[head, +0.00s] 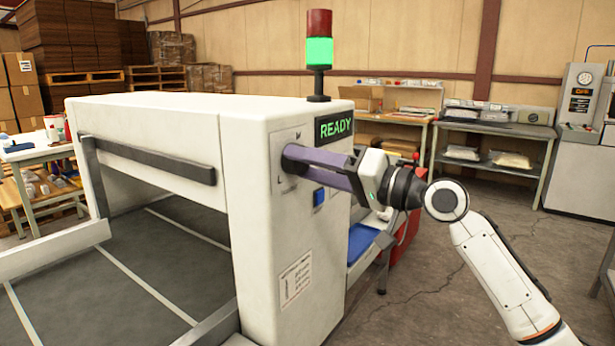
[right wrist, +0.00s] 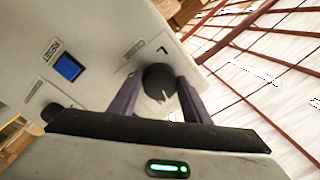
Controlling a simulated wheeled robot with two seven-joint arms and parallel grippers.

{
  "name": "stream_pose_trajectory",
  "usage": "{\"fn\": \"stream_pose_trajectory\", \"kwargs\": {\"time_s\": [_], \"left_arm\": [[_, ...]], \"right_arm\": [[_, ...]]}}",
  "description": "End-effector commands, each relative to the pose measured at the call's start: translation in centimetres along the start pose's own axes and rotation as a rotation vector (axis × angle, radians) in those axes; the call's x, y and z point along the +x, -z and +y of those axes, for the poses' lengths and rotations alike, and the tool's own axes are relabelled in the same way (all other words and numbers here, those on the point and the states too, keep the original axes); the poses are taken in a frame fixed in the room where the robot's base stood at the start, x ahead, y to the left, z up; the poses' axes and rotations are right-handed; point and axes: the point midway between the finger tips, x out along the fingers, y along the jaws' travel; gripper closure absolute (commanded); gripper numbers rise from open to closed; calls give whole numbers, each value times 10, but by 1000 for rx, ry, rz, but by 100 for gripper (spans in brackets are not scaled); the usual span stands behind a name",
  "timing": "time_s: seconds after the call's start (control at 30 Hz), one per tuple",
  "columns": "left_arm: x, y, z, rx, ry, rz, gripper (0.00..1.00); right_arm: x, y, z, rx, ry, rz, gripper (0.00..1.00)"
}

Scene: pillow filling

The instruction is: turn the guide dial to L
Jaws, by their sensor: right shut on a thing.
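The guide dial (right wrist: 158,80) is a round dark knob with a pale pointer mark on the machine's side panel. In the right wrist view it sits between the two purple fingers of my right gripper (head: 290,157), which is shut on it. In the right wrist view a letter (right wrist: 163,49) lies just beside the dial. I cannot tell exactly where the pointer aims. My left gripper is not in view.
The white machine (head: 255,190) has a green READY sign (head: 334,127), a green-lit beacon (head: 319,52) and a blue button (head: 319,197) near the gripper. Another dark knob (right wrist: 52,111) is partly hidden. Floor right of the machine (head: 395,310) is open around my arm.

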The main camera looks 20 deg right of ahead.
Motion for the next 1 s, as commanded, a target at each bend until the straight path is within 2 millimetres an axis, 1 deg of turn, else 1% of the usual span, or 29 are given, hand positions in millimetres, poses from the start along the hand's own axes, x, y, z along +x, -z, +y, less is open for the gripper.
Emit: {"fn": "stream_pose_trajectory", "kwargs": {"time_s": [0.03,0.23,0.4,0.7,1.0], "left_arm": [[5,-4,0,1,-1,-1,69],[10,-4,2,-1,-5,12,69],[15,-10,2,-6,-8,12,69],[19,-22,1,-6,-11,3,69],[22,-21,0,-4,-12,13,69]], "right_arm": [[0,-2,3,-46,0,-3,79],[0,-2,3,-233,3,-18,79],[0,0,4,-394,5,-28,79],[0,1,4,-679,9,-49,79],[0,3,4,-962,14,-70,79]]}}
